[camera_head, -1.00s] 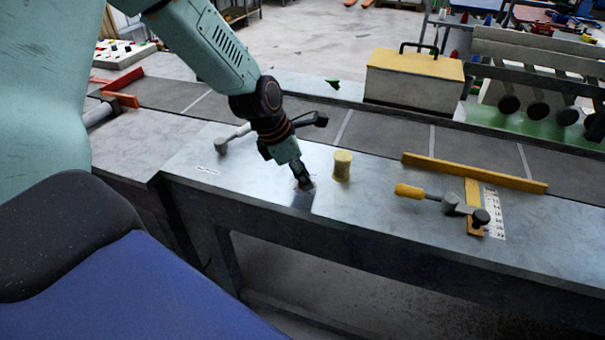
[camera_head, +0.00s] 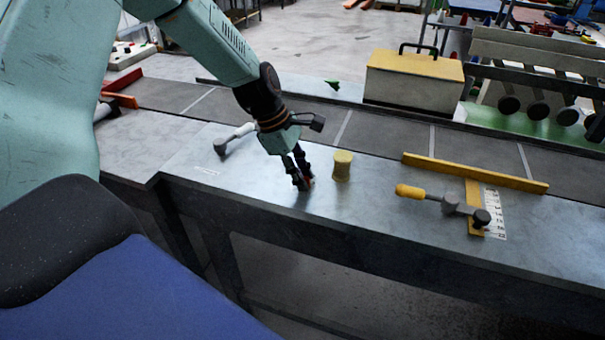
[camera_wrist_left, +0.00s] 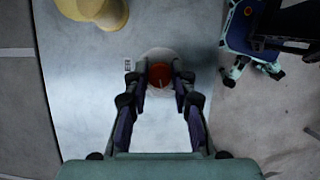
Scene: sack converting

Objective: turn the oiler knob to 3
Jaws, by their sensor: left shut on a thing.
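The oiler knob (camera_wrist_left: 159,75) is a small round red-brown knob with a pale pointer line, set on a pale round dial on the grey bench top. In the left wrist view it sits between the fingertips of my left gripper (camera_wrist_left: 159,82), which is shut on it. In the head view my left gripper (camera_head: 303,184) points down at the bench, and only a bit of red shows beside its fingers. The dial's numbers are too small or hidden to read. My right gripper is not in view.
A yellow spool-shaped post (camera_head: 342,167) stands close to the right of my left gripper. A grey lever (camera_head: 234,138) is to its left. A yellow-handled lever (camera_head: 425,194) and a yellow guide bar (camera_head: 475,172) are further right. A yellow-lidded box (camera_head: 414,80) stands behind the belt.

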